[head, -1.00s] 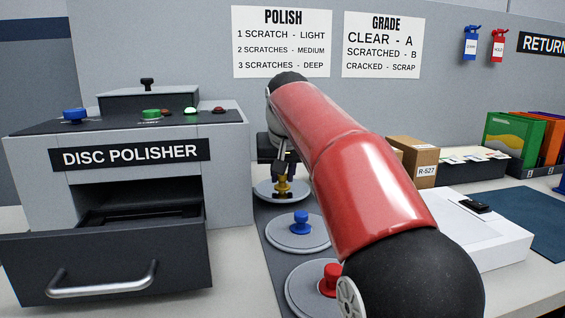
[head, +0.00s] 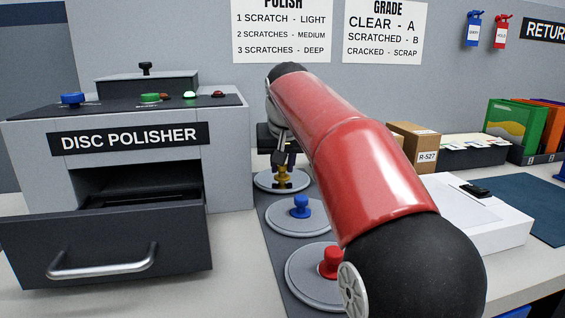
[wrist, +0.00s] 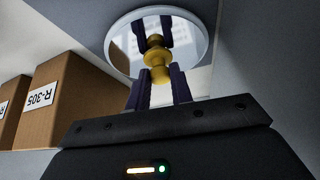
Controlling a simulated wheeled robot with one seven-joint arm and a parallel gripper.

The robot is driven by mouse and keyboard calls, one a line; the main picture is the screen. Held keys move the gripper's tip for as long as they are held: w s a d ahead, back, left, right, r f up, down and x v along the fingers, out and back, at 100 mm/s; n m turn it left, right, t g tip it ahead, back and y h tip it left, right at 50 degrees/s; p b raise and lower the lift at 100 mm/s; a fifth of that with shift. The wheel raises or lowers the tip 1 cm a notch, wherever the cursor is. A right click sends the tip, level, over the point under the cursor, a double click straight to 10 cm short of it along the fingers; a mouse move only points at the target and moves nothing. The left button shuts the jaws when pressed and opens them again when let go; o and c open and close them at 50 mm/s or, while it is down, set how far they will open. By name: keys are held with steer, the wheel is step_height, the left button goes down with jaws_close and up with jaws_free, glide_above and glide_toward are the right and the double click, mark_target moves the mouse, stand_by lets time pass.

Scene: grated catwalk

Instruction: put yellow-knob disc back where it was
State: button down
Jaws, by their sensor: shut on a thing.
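The yellow-knob disc (head: 266,184) is a round grey disc with a yellow knob. It is at the far end of the dark strip (head: 262,222), beyond the blue-knob disc (head: 283,219) and the red-knob disc (head: 303,282). My gripper (head: 283,178) is shut on its yellow knob. In the wrist view my gripper's fingers (wrist: 158,62) stand on both sides of the knob, with the pale disc (wrist: 120,52) behind it. The disc looks flat and at strip level; whether it touches the strip I cannot tell. My arm hides part of the area to the right.
The disc polisher (head: 130,150) stands at left with its drawer (head: 110,245) pulled out. Cardboard boxes (head: 412,145) and a white case (head: 480,225) are at right. In the wrist view, a box labelled R-305 (wrist: 75,95) stands beside the disc.

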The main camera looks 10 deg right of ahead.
steer(key=shift+f, duration=0.2)
steer(key=c, duration=1.2)
jaws_free()
steer(key=shift+o, duration=0.2)
steer(key=shift+r, duration=0.1)
